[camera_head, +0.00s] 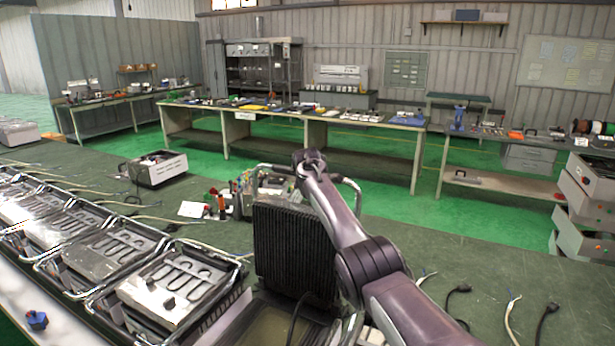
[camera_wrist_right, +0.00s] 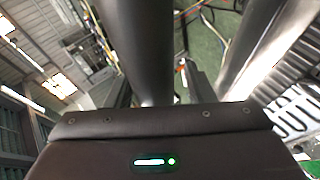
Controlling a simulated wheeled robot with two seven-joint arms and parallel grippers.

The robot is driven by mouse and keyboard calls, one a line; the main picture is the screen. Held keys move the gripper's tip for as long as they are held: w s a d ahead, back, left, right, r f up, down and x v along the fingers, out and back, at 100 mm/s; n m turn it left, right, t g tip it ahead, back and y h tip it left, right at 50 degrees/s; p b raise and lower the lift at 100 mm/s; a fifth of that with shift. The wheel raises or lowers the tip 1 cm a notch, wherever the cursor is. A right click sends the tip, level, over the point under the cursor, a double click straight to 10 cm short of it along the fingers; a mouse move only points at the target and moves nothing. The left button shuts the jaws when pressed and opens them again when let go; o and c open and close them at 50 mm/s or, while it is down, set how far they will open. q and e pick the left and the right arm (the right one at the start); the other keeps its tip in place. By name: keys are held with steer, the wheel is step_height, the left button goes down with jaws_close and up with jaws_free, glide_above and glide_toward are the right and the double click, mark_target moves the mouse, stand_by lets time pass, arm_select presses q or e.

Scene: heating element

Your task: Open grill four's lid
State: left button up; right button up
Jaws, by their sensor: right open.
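A grill with a black ribbed plate (camera_head: 295,250) stands in the middle of the head view. The plate is upright and looks like a raised lid, with a chrome handle bar (camera_head: 350,190) near its top right. No number shows on the grills, so I cannot tell which is grill four. My right arm comes in from the lower right and passes in front of this grill. Its wrist bends at the top of the plate, and its fingers are hidden in the head view. In the right wrist view my right gripper (camera_wrist_right: 160,88) is open, with dark tubes close by. My left gripper is out of view.
Loose cables (camera_head: 458,290) lie at the right. A small box unit (camera_head: 157,168) and tools stand behind. Drawers (camera_head: 587,205) stand at the right edge.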

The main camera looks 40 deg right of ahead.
steer(key=b+v, duration=0.3)
steer(key=v, duration=0.4)
steer(key=shift+s+f, duration=0.15)
steer(key=shift+a+f, duration=0.1)
stand_by(0.6)
